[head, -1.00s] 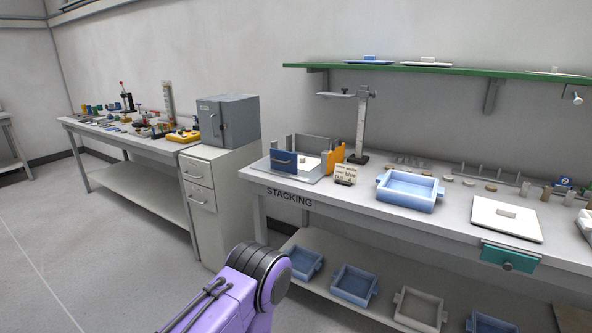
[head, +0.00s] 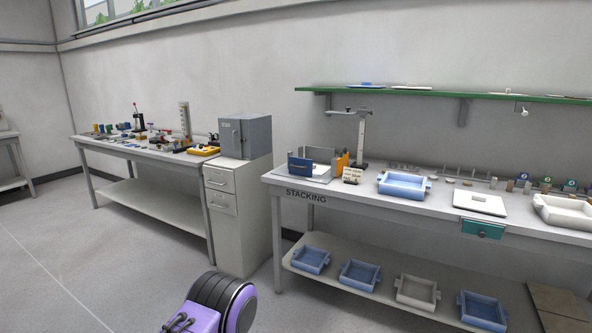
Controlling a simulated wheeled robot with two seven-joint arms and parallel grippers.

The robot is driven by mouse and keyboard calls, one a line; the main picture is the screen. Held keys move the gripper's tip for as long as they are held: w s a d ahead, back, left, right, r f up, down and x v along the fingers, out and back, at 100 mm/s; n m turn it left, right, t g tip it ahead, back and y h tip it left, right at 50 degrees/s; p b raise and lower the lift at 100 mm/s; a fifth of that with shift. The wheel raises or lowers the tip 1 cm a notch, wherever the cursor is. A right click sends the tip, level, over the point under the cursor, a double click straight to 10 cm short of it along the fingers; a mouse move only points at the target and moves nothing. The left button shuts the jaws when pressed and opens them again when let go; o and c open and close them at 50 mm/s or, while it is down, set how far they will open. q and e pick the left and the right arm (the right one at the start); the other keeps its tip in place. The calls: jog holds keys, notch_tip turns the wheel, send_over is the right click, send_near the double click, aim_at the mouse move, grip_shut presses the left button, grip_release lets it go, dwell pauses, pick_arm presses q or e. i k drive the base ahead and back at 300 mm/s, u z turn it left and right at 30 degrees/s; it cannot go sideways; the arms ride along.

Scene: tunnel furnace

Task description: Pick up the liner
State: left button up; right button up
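I cannot tell which thing is the liner. On the bench marked STACKING (head: 306,196) stand a blue tray (head: 404,194), a white flat plate with a small pale block on it (head: 481,204), and a white tray (head: 566,222) at the right edge. A low fixture with a blue front plate (head: 300,167) stands at the bench's left end. Only a purple link of my own arm shows at the bottom; neither gripper is in view.
A lower shelf holds several blue and white trays (head: 417,303). A grey box (head: 245,135) stands on a drawer cabinet (head: 238,215). A cluttered table (head: 150,147) is at the left. A green shelf (head: 430,93) hangs above. The floor (head: 130,265) at front left is clear.

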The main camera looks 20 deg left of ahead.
aim_at(317, 169)
jog(key=u, duration=0.7)
jog(key=i, duration=0.8)
jog(key=u, duration=0.85)
jog(key=i, duration=1.05)
jog(key=z, duration=0.55)
jog(key=i, duration=0.75)
jog(key=z, duration=0.8)
